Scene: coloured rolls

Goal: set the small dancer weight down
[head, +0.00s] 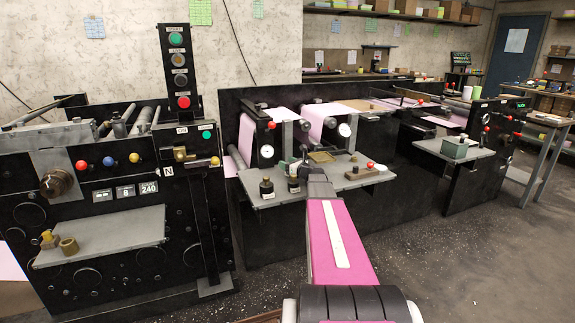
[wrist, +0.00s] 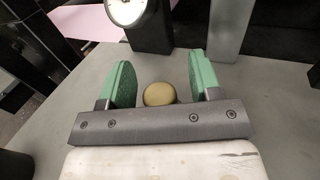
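My gripper (wrist: 158,80) shows in the wrist view with its two green fingers apart. A small round brass-coloured piece (wrist: 159,94), probably the small dancer weight, is between the fingers with a gap on each side. Its lower edge is hidden by the gripper body, and I cannot tell its height. In the head view my gripper (head: 305,156) is over the grey shelf (head: 240,184) of the middle machine, mostly hidden by my arm. Two dark weights, one at the shelf's front (head: 266,188) and one nearer my gripper (head: 293,184), stand upright there.
A dial gauge (wrist: 125,10) stands just beyond the fingers. Brass pieces (head: 69,246) sit on the left machine's ledge.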

